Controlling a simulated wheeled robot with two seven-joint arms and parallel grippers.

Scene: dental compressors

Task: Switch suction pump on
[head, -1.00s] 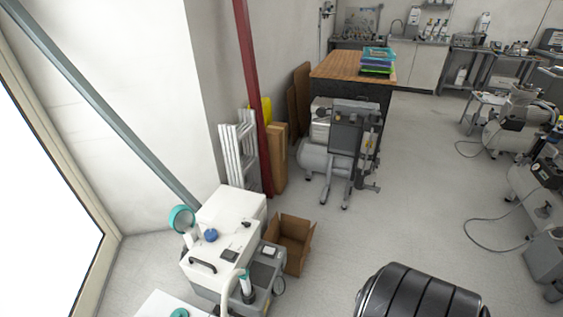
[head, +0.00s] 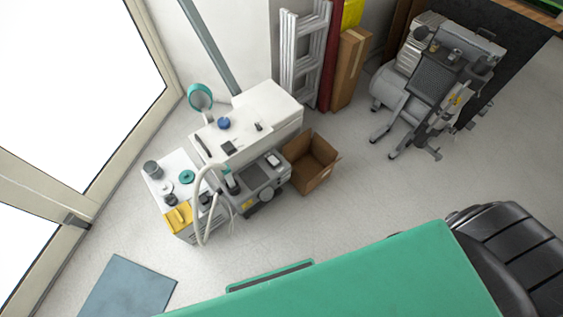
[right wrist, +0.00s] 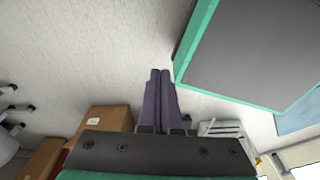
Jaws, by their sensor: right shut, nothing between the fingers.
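In the head view a group of medical units stands on the floor left of centre. A tall white unit (head: 262,112) has a blue knob on top. A low grey unit (head: 266,190) is in front of it. A smaller white unit (head: 165,172) with a yellow part and a pale curved hose (head: 203,205) is on the left. I cannot tell which one is the suction pump, and no switch position is readable. In the right wrist view my right gripper (right wrist: 160,72) is shut and empty, over the floor, touching nothing. My left gripper is not in view.
An open cardboard box (head: 312,165) sits right of the units. A ladder (head: 304,50) and a tall carton (head: 350,68) stand behind. A wheeled compressor (head: 435,85) is at upper right. A blue-grey mat (head: 125,287) lies at lower left. The floor in front of the units is free.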

